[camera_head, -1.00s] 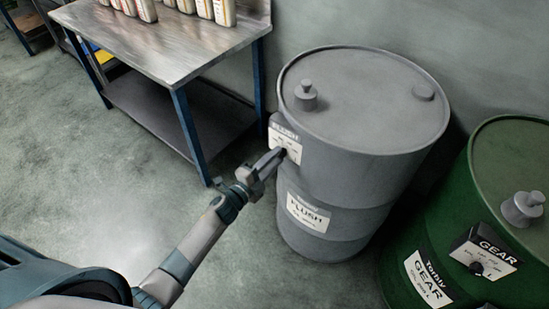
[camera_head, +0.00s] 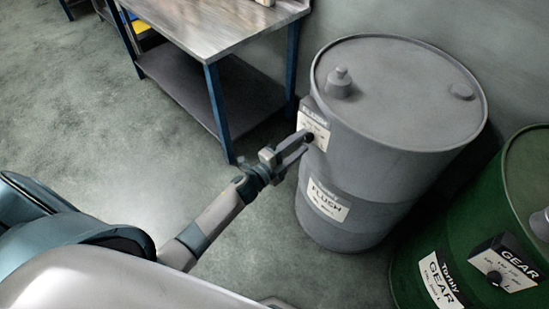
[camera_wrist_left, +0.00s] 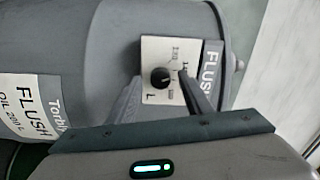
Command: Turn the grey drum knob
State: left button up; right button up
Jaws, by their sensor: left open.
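The grey drum (camera_head: 395,115) stands upright beside the workbench, with a FLUSH label on its side. A small panel (camera_head: 314,128) on its upper side carries the black round knob (camera_head: 309,137). In the left wrist view the knob (camera_wrist_left: 160,77) sits on the white panel face above the letter L. My left gripper (camera_head: 303,143) is open at the panel. In the left wrist view its two fingers (camera_wrist_left: 160,82) lie on either side of the knob, with visible gaps. I cannot tell how far the fingertips are from the panel. My right gripper is not in view.
A green GEAR drum (camera_head: 525,185) with its own black knob (camera_head: 493,278) stands to the right. A metal workbench (camera_head: 225,25) with a lower shelf is behind the left arm. The floor (camera_head: 150,140) at left is clear.

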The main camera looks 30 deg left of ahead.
pick_arm(q)
jog(key=shift+s+a+f, duration=0.1)
jog(key=shift+s+a, duration=0.1)
jog(key=shift+s, duration=0.25)
jog(key=shift+b+v, duration=1.35)
jog(key=shift+v, duration=6.55)
jog(key=s+d+f+n+g+y, duration=0.1)
jog(key=s+f+n+g+y, duration=0.3)
jog(key=f, duration=0.6)
jog(key=s+d+f+n, duration=0.1)
jog(key=f+n, duration=0.5)
jog(key=f, duration=0.4)
jog(key=s+d+f+n+g, duration=0.2)
jog(key=s+d+f+n, duration=0.1)
jog(key=s+f, duration=0.4)
jog(key=s+d+f+n+g, duration=0.3)
jog(key=s+f, duration=0.4)
jog(key=f, duration=0.4)
jog(key=shift+s+d+f+n, duration=0.25)
jog(key=shift+s+d+n, duration=0.05)
jog(key=shift+d+n, duration=0.4)
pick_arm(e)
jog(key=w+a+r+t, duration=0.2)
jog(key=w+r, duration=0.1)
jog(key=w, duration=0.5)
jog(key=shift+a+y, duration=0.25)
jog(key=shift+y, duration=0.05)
